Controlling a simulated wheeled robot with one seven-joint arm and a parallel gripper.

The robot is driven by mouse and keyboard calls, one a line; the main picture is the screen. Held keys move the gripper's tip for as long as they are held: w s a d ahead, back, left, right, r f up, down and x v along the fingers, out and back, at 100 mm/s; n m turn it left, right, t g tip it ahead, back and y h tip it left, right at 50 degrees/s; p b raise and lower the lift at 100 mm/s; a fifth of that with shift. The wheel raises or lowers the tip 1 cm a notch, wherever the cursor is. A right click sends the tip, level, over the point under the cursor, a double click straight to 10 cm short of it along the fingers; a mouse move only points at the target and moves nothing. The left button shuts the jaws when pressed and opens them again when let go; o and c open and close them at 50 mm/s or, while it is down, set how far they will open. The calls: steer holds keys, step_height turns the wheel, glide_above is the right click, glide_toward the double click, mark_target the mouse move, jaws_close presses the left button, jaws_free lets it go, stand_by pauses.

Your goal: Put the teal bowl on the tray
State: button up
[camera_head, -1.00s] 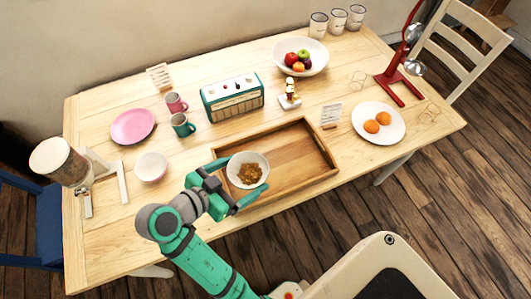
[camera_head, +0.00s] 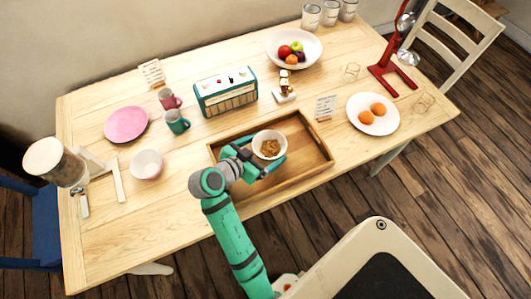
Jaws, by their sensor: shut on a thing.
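My gripper (camera_head: 266,151) is shut on a small round bowl (camera_head: 270,136) with brown food in it. The bowl's inside looks white; its outer side is mostly hidden, so I cannot tell whether it is teal. The bowl is upright, with one finger on each side. It is over the middle of the wooden tray (camera_head: 312,160), inside the rim as seen from above. I cannot tell whether its base touches the tray floor. My gripper covers the tray's left part.
A teal radio (camera_head: 226,91) and a figurine (camera_head: 284,87) stand behind the tray. A card (camera_head: 325,107) and a plate of orange items (camera_head: 373,114) are right. The tray's right part is empty.

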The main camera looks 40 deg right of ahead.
mark_target(265, 153)
steer(key=shift+d+f, duration=0.3)
steer(key=shift+f, duration=0.05)
step_height(265, 153, down, 3)
steer(key=shift+w, duration=0.1)
steer(key=shift+f, duration=0.15)
steer(key=o, duration=1)
steer(key=shift+w, duration=0.1)
steer(key=shift+a+r, duration=0.2)
steer(key=v, duration=1.1)
steer(key=shift+a, duration=0.3)
